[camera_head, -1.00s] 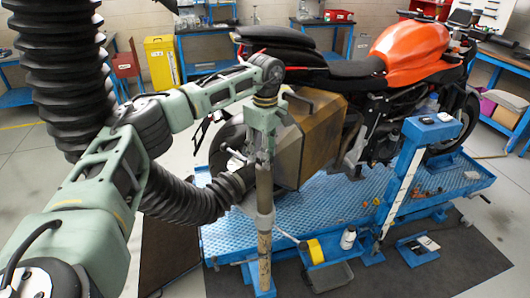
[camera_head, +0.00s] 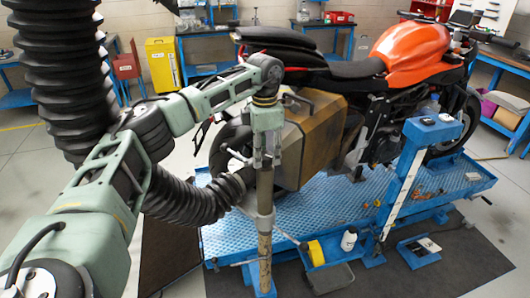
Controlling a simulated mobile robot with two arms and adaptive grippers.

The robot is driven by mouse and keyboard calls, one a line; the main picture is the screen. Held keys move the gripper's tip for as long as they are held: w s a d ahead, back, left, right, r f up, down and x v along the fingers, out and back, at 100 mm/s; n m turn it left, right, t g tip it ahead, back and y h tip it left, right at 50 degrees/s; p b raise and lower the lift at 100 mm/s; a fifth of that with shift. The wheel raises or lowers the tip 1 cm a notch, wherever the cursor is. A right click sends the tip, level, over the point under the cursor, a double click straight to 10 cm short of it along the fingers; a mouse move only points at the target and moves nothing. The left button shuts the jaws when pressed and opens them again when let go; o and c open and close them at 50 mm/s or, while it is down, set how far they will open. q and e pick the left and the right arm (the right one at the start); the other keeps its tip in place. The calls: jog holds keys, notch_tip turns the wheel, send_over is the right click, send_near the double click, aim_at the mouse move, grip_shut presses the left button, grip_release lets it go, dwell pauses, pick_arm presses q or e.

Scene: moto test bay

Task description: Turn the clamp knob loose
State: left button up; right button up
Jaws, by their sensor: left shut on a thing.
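My left arm comes in from the left and its gripper (camera_head: 265,158) points down at the top of an upright stand pole (camera_head: 265,188). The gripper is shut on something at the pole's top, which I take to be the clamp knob. The fingers hide most of it, so its shape and turn do not show clearly. A thin bar with a small pale end (camera_head: 233,153) sticks out left of the fingers. The pole has a grey collar lower down and stands in front of the bronze side case (camera_head: 312,138). My right gripper is not in view.
The orange motorcycle (camera_head: 410,55) stands on a blue lift table (camera_head: 335,210) just behind the pole. A black ribbed hose (camera_head: 185,200) runs close left of the pole. A blue post (camera_head: 408,175) rises at the right. Open floor (camera_head: 505,215) lies at the right.

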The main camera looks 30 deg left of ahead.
pick_arm(q)
jog(key=n, duration=0.4)
jog(key=shift+w+a+r+n, duration=0.15)
jog(key=shift+a+r+n, duration=0.05)
jog(key=shift+r+n, duration=0.1)
jog(key=shift+n, duration=2)
jog(key=o, duration=1)
jog(key=shift+a, duration=0.1)
jog(key=shift+c, duration=0.2)
jog(key=shift+o, duration=0.5)
jog(key=shift+s+f, duration=0.2)
jog(key=shift+f, duration=0.05)
